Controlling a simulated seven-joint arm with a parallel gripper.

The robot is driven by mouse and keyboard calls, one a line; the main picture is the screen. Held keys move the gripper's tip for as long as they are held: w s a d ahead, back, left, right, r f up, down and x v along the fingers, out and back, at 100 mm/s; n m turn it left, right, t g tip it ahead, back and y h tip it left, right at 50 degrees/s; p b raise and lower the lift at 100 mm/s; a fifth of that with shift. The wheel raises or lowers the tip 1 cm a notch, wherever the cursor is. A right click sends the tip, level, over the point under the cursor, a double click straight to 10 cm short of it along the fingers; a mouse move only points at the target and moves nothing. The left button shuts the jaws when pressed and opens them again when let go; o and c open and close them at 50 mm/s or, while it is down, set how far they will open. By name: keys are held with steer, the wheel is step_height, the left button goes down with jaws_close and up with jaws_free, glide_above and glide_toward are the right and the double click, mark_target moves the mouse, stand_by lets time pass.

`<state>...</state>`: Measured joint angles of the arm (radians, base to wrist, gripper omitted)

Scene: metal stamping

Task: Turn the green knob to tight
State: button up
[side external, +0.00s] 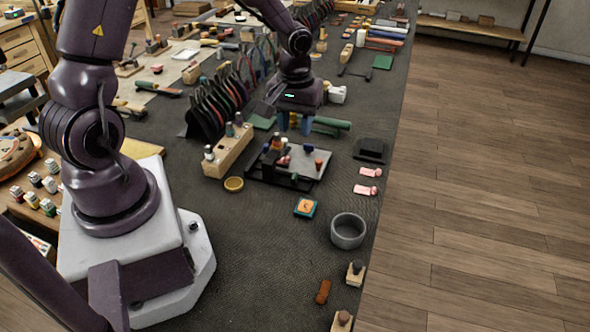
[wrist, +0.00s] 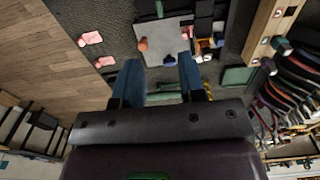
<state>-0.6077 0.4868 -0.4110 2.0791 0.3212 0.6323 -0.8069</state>
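A stamping fixture with a light grey plate (side external: 322,158) on a dark base stands in the middle of the bench; the plate also shows in the wrist view (wrist: 172,30). A small green part (side external: 295,177), perhaps the green knob, is at its near edge and shows at the top of the wrist view (wrist: 160,8). Its setting is too small to read. An orange knob (side external: 318,164) and a blue knob (side external: 308,148) are on the plate. My gripper (side external: 291,124) is above the far side of the fixture, its blue fingers apart and empty in the wrist view (wrist: 160,72).
A wooden block with bottles (side external: 228,152) stands left of the fixture, with a rack of pliers (side external: 215,102) behind it. A green-handled tool (side external: 331,123) lies beyond the fixture. Pink pieces (side external: 366,190) and a grey bowl (side external: 348,230) are to the right.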

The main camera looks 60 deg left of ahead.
mark_target(295, 173)
step_height(295, 173, down, 13)
steer(key=shift+r, duration=0.15)
stand_by(0.4)
jaws_close()
